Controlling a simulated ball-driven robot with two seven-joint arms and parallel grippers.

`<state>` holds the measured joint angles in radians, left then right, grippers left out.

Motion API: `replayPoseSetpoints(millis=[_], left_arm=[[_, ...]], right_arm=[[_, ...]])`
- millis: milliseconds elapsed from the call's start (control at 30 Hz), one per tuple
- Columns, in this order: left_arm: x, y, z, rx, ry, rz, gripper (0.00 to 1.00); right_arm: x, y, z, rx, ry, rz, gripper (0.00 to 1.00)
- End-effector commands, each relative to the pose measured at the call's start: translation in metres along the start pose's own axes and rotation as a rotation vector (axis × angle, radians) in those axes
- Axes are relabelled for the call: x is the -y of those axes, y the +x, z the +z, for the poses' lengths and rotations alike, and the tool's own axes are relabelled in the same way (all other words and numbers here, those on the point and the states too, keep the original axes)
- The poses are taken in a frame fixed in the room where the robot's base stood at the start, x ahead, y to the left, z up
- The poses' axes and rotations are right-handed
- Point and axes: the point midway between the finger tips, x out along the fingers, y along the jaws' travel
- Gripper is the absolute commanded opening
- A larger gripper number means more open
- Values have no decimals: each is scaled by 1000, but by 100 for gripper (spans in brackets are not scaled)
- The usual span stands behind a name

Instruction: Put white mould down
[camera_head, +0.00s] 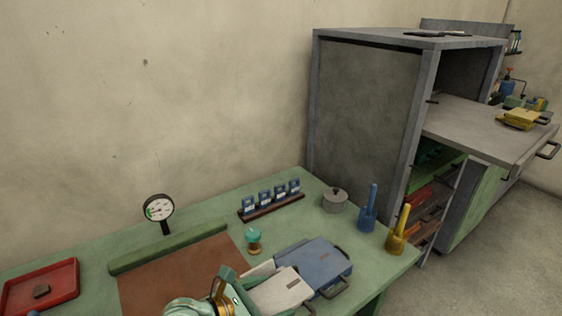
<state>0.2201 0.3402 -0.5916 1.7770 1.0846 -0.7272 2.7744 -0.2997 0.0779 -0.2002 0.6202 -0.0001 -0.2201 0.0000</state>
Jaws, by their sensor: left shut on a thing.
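The white mould (280,292), a flat pale case with a dark handle, is at the bottom of the head view, over the front of the green table. It overlaps the near left part of a blue mould (318,262); I cannot tell whether they touch. My left gripper (240,297) is at the white mould's left side and is shut on it. The fingertips are partly hidden. My right gripper is not in view. A yellow mould (520,118) lies on the grey pulled-out shelf (475,128) of the cabinet at the right.
The green table (205,207) holds a red tray (60,282), a dial gauge (159,208), a brown mat (180,272), a rack of blue blocks (271,199), a grey lidded pot (335,200), a teal-topped knob (253,238), and blue (368,212) and yellow (397,238) handled tools. A grey cabinet (365,115) stands behind.

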Motion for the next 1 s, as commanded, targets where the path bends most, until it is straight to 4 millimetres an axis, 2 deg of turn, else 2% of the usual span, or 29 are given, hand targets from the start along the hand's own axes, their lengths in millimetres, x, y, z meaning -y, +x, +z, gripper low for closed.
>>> replayPoseSetpoints(millis=[33,467,1000], left_arm=[[2,5,7,11,4,-2,11],[15,26,14,11,14,-24,10],[-6,-10,1,8,-1,11,10]], right_arm=[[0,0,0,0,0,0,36],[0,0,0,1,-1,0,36],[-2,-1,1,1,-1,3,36]])
